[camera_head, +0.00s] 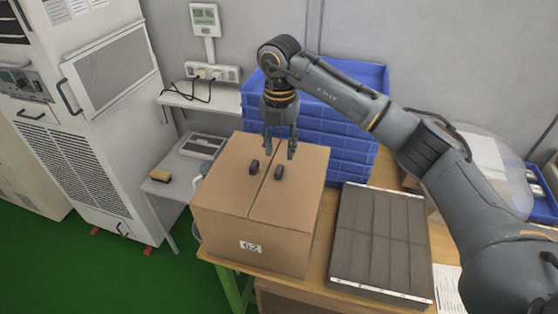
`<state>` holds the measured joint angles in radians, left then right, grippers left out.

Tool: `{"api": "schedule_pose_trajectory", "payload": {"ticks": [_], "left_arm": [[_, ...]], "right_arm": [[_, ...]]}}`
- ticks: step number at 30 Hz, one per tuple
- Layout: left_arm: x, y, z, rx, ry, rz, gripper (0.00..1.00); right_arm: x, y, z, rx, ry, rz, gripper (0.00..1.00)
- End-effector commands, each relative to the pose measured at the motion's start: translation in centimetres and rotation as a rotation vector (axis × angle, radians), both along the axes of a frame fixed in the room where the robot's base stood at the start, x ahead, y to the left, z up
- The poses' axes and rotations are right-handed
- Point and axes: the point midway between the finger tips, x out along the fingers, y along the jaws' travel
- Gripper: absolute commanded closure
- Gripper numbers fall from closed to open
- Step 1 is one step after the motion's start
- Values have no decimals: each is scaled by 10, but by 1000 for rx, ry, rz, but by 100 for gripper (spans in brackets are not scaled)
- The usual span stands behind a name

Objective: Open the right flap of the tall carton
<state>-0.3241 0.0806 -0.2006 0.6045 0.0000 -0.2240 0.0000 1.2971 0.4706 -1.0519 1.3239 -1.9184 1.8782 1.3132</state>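The tall carton (230,205) is a brown cardboard box on the wooden table. Its top is closed, with a left flap (228,172) and a right flap (300,195) meeting at a seam. A small black handle stands on each flap near the seam: a left one (254,167) and a right one (279,172). My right gripper (279,153) points down over the back part of the carton top, behind the handles. Its two fingers are apart with nothing between them. Whether the fingertips touch the carton cannot be told. My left gripper is out of view.
Stacked blue crates (345,125) stand right behind the carton. A grey slatted panel (381,240) lies on the table (325,278) to its right. A white cabinet (95,110) and a small side table (165,190) are at the left. Green floor (130,275) is open at front left.

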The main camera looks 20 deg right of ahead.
Motion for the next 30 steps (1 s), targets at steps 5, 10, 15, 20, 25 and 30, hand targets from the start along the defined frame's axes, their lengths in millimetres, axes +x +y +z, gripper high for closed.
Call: {"api": "schedule_pose_trajectory", "payload": {"ticks": [5, 10, 15, 20, 25, 30], "left_arm": [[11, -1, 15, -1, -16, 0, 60], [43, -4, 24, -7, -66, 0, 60], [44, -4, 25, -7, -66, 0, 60], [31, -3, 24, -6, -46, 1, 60], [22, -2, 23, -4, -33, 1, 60], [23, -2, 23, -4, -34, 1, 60]], "right_arm": [[-1, 0, -34, 1, 4, 0, 61], [0, 1, -56, 1, 2, 1, 61], [0, 0, -67, 0, 0, 2, 61], [0, 0, -68, 1, -1, 2, 61], [0, 1, -68, 1, -1, 2, 76], [0, 1, -67, 1, -1, 2, 100]]}}
